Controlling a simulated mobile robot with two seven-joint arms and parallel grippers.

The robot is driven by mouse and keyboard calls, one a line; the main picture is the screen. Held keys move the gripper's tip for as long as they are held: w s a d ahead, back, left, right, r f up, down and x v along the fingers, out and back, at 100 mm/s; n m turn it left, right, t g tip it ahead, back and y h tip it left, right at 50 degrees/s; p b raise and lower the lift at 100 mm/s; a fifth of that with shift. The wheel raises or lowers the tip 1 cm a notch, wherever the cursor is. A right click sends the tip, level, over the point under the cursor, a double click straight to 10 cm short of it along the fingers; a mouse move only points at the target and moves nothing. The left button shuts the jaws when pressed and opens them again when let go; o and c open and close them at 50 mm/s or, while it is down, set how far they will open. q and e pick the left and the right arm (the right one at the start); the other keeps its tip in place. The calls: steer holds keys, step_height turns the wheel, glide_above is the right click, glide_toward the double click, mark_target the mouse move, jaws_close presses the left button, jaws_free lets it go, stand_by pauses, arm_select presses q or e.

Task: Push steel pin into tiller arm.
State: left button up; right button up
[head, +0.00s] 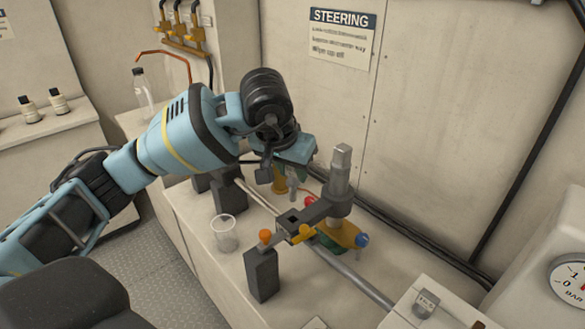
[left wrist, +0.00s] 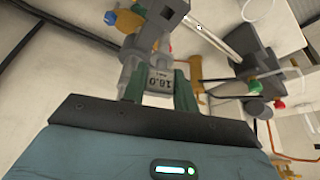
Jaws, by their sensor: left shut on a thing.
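My left gripper (head: 290,175) reaches in from the left, beside the upper left of the rudder post (head: 341,172). In the left wrist view its two green fingers (left wrist: 160,92) are shut on a grey piece with a "16.0" label, apparently the steel pin (left wrist: 161,77). The pin's grey lower end (head: 292,190) shows below the gripper in the head view. The dark grey tiller arm (head: 318,209) runs left from the post and has a square hole near its free end. The pin looks above and behind that end; the exact gap cannot be told. My right gripper is not in view.
A dark upright block (head: 261,274) with an orange knob stands in front of the tiller arm. A clear cup (head: 225,234) stands to its left. A long grey rod (head: 355,280) runs below the arm. A white box (head: 416,307) with a small labelled block is front right.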

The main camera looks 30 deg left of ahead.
mark_target(291, 184)
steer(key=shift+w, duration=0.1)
